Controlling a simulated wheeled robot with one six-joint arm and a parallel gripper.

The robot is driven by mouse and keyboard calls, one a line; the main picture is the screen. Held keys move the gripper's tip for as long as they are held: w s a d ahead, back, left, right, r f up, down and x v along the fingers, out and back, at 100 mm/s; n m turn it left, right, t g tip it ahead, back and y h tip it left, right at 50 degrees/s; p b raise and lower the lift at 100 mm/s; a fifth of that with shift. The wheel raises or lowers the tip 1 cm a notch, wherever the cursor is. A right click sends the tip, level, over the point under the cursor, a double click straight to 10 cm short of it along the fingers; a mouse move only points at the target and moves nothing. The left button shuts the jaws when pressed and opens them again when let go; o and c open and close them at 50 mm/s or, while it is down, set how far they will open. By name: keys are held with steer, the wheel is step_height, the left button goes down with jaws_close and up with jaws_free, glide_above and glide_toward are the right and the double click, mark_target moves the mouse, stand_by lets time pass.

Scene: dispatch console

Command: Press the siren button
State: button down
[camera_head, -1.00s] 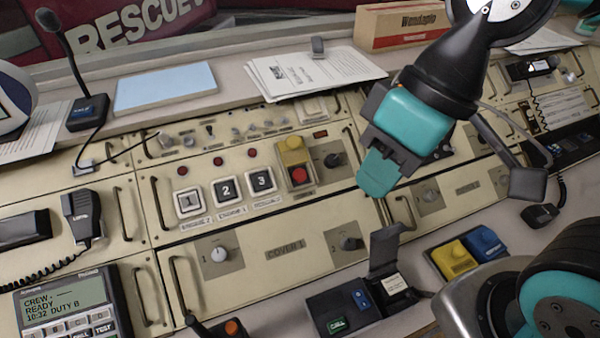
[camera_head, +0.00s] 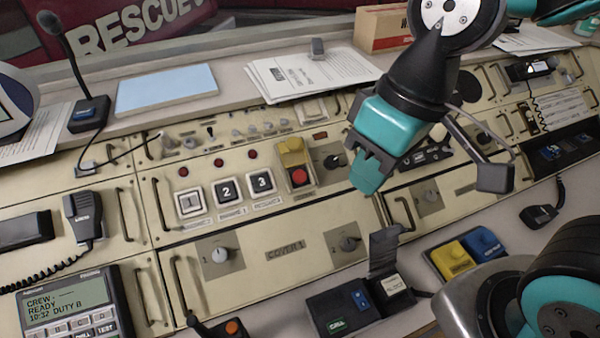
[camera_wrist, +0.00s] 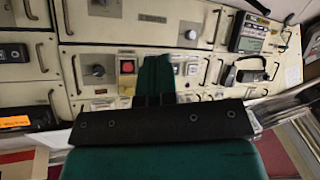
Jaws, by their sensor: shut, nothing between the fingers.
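A red push button (camera_head: 299,176) sits in a small panel on the cream console, with a yellow flip cover (camera_head: 291,146) standing raised behind it. Its label is too small to read, so I cannot confirm that it is the siren button. It also shows in the wrist view (camera_wrist: 127,67), just left of my fingers. My gripper (camera_head: 366,186) is shut and empty, pointing down above the console, to the right of the red button and apart from it. In the wrist view the closed teal fingers (camera_wrist: 155,72) hide part of the panel.
White keys marked 1, 2 and 3 (camera_head: 227,190) lie left of the red button. A black knob (camera_head: 334,160) stands close on its right. A black box with a raised lid (camera_head: 385,252) and a yellow-and-blue switch box (camera_head: 455,258) are nearer the front. Metal handles stick up between panels.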

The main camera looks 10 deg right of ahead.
steer(key=w+a+f+n+t+h+p, duration=0.2)
steer(key=w+f+t+h+p, duration=0.3)
steer(key=w+f+t+h, duration=0.2)
steer(key=w+f+h, duration=0.2)
steer(key=w+h, duration=0.2)
steer(key=h, duration=0.1)
steer(key=shift+w+a, duration=0.3)
steer(key=shift+w, duration=0.05)
steer(key=b, duration=0.5)
glide_above(303, 188)
steer(key=s, duration=0.1)
step_height(303, 188, down, 6)
steer(key=shift+d+f, duration=0.1)
steer(key=shift+f, duration=0.15)
steer(key=shift+w+f, duration=0.35)
steer(key=shift+f, duration=0.1)
steer(key=shift+f, duration=0.1)
stand_by(0.8)
steer(key=shift+w+f, duration=0.2)
steer(key=shift+f, duration=0.05)
